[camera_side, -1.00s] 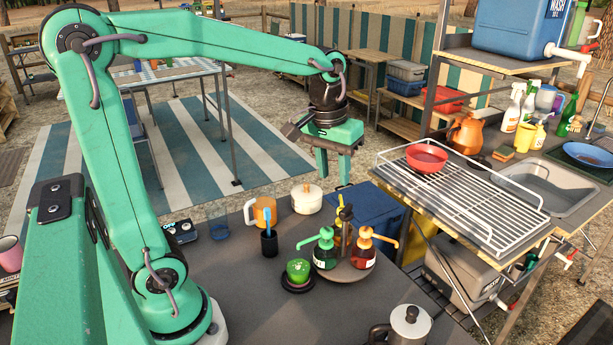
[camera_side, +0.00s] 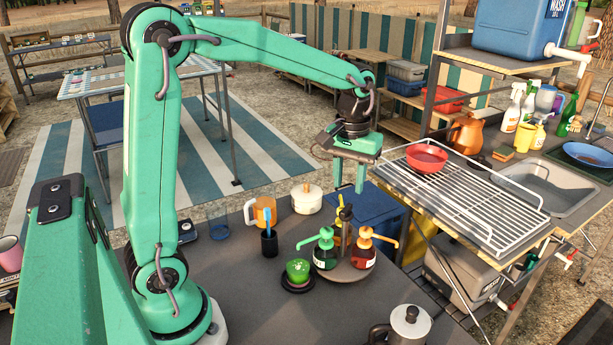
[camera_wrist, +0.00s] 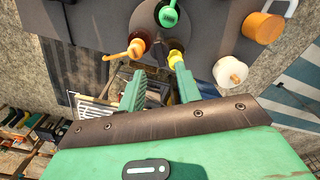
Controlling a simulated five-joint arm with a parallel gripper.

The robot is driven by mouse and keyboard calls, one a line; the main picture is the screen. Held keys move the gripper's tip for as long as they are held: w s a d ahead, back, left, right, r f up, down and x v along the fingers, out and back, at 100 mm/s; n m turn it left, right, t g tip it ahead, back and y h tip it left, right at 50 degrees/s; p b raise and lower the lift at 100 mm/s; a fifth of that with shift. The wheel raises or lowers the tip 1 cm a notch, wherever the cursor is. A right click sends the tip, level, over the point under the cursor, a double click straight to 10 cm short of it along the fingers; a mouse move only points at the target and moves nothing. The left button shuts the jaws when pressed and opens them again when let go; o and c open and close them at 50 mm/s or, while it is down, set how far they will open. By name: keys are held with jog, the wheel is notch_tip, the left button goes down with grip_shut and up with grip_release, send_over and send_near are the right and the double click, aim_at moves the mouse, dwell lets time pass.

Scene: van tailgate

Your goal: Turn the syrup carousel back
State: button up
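The syrup carousel (camera_side: 347,276) is a round grey turntable with a dark central post (camera_side: 346,214) on the dark table. It carries a green-pump bottle (camera_side: 325,250), an orange-pump bottle with red syrup (camera_side: 363,251), and a yellow bottle (camera_side: 338,238) at the back, partly hidden. In the wrist view the green pump (camera_wrist: 168,16), orange pump (camera_wrist: 133,50) and yellow pump (camera_wrist: 175,59) show beyond my fingers. My gripper (camera_side: 348,191) points down above the carousel's far side, fingers apart and empty. In the wrist view its fingers (camera_wrist: 160,88) show a gap, one tip close to the yellow pump.
A metal pot (camera_side: 408,325) stands in front. A wire rack (camera_side: 470,205) lies to the right.

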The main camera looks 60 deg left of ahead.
aim_at(347, 208)
jog(key=shift+f, duration=3.05)
jog(key=shift+c, duration=0.4)
grip_shut()
